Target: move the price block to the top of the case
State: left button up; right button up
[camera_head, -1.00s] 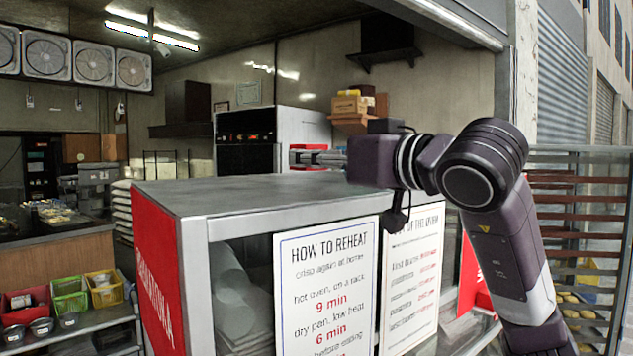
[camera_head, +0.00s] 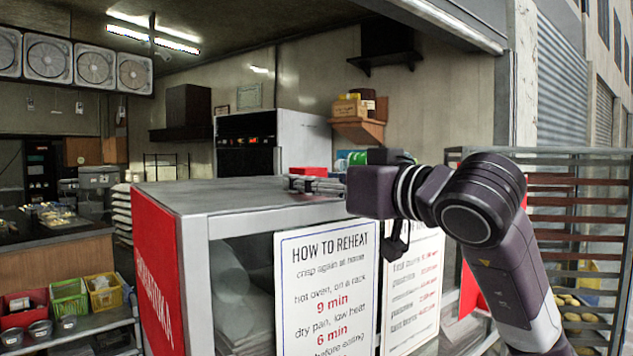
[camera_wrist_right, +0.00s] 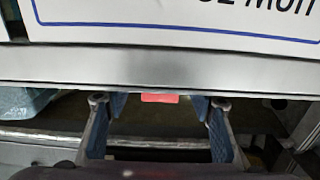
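The case (camera_head: 235,196) is a metal-framed box with a flat grey top, a red left side and white signs on its front. My right gripper (camera_head: 312,184) is low over the rear part of its top. A small red block, which I take as the price block (camera_head: 309,171), is at its fingers. In the right wrist view my fingers (camera_wrist_right: 160,105) flank the red block (camera_wrist_right: 160,98). The case's front bar (camera_wrist_right: 160,68) hides their tips and most of the block. I cannot tell whether the block touches the top. My left gripper is not in view.
A sign (camera_head: 325,290) covers part of the case front. A rack with trays (camera_head: 580,215) stands at the right. Colored baskets (camera_head: 70,300) sit on a shelf at lower left. The left part of the case top is clear.

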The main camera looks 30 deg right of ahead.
jog(key=shift+r, duration=0.25)
jog(key=shift+s, duration=0.3)
jog(key=s+b, duration=0.2)
jog(key=s, duration=0.9)
jog(key=shift+s+d, duration=0.2)
jog(key=shift+d, duration=0.2)
